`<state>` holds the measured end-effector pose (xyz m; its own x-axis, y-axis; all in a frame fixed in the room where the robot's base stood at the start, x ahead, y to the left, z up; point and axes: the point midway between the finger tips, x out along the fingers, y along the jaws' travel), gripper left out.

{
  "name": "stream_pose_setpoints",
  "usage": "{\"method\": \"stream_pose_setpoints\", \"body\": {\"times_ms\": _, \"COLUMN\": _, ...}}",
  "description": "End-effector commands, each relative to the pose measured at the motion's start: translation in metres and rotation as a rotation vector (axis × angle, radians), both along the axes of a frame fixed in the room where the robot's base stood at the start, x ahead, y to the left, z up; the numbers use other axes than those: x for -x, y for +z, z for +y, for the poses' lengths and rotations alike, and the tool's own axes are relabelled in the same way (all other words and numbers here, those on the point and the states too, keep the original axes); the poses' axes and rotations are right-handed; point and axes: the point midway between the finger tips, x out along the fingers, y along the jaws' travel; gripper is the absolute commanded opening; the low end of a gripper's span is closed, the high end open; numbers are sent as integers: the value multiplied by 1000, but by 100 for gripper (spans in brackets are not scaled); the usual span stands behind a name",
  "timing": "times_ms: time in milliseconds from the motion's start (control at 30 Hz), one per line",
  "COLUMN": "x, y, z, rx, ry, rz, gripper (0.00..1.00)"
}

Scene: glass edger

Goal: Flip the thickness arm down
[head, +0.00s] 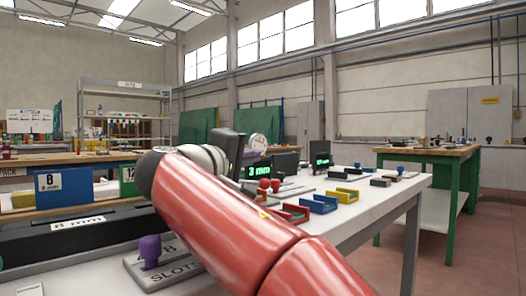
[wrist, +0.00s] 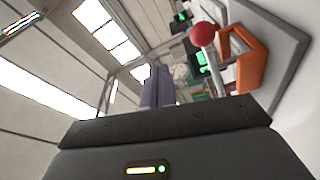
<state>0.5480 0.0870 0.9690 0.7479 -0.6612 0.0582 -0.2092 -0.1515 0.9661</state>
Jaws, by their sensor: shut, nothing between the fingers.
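My gripper (wrist: 157,84) shows in the wrist view as grey-purple fingers, closed together with nothing between them, beyond its dark body. In the head view my red arm hides most of it. A red ball knob (wrist: 203,35) on a pale stem stands beside an orange bracket (wrist: 245,58), to the right of the fingers and apart from them.
A white bench (head: 385,190) carries red (head: 292,213), blue (head: 319,204) and yellow (head: 347,195) trays. A purple knob (head: 150,249) stands on a slot plate at front left. A black "8 mm" block (head: 85,235) lies left. A green-legged table (head: 455,180) stands right, beyond open floor.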

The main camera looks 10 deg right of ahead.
Motion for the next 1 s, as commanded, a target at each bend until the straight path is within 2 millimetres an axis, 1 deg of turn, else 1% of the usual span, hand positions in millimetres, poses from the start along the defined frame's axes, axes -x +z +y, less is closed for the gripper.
{"method": "stream_pose_setpoints", "body": {"times_ms": 33, "x": 0, "y": -2, "z": 4, "rx": 0, "ry": 2, "rz": 0, "gripper": 0}}
{"method": "stream_pose_setpoints", "body": {"times_ms": 200, "x": -1, "y": -4, "z": 9, "rx": -1, "ry": 1, "rz": 0, "gripper": 0}}
{"method": "stream_pose_setpoints", "body": {"times_ms": 700, "x": -1, "y": -4, "z": 9, "rx": -1, "ry": 0, "rz": -1, "gripper": 0}}
{"method": "stream_pose_setpoints", "body": {"times_ms": 767, "x": -1, "y": 0, "z": 8, "rx": -1, "ry": 0, "rz": -1, "gripper": 0}}
{"method": "stream_pose_setpoints", "body": {"times_ms": 867, "x": -2, "y": 11, "z": 3, "rx": 0, "ry": -1, "rz": -1, "gripper": 0}}
{"method": "stream_pose_setpoints", "body": {"times_ms": 1000, "x": -6, "y": 38, "z": -9, "rx": -1, "ry": -2, "rz": -1, "gripper": 0}}
